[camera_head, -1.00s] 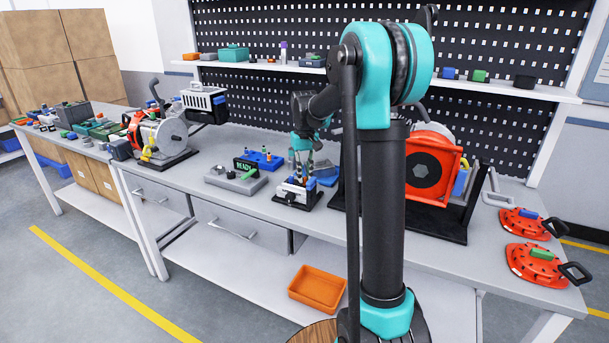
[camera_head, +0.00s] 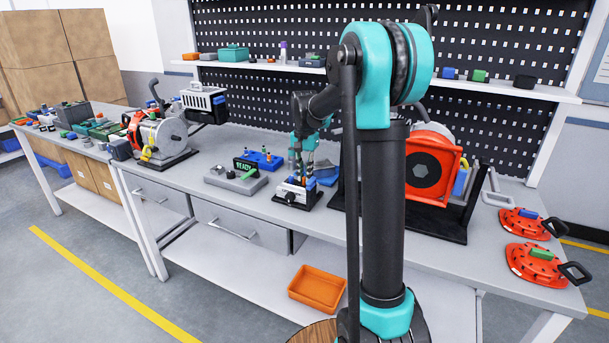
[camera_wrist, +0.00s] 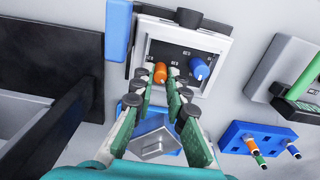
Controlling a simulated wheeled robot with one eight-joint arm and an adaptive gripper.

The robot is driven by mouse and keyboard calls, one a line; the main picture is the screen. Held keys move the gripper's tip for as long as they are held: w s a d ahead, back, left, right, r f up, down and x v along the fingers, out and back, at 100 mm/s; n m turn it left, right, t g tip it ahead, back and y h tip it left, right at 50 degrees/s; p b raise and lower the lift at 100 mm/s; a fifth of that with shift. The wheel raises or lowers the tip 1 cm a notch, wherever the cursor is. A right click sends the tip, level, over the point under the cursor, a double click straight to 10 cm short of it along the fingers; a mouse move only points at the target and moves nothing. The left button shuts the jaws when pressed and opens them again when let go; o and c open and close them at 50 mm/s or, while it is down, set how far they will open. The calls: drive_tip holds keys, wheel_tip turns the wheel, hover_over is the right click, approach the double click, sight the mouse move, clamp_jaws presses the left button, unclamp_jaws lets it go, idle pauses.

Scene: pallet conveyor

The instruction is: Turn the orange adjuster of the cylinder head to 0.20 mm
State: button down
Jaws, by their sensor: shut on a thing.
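The cylinder head (camera_wrist: 214,43) is a pale block with a dark top face, seen in the wrist view. It also shows on the bench in the head view (camera_head: 289,195). The orange adjuster (camera_wrist: 160,74) stands on its left part, with a blue adjuster (camera_wrist: 199,69) to its right. My gripper (camera_wrist: 161,72) has its fingertips on either side of the orange adjuster and is shut on it. The blue adjuster is outside the fingers. The scale marks are too small to read. In the head view my gripper (camera_head: 302,168) is over the cylinder head.
A blue block with several pins (camera_wrist: 258,137) lies right of my gripper in the wrist view. A grey unit with a READY display (camera_head: 236,180) stands left of the cylinder head. A red-framed machine (camera_head: 431,168) stands to the right. Bare bench lies in front.

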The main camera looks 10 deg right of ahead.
drive_tip(key=m, duration=0.6)
drive_tip(key=shift+m, duration=0.3)
drive_tip(key=m, duration=1.2)
drive_tip(key=shift+m, duration=0.3)
drive_tip(key=m, duration=0.6)
drive_tip(key=shift+s, duration=0.1)
drive_tip(key=c, duration=1.5)
unclamp_jaws()
wheel_tip(320, 180, up, 12)
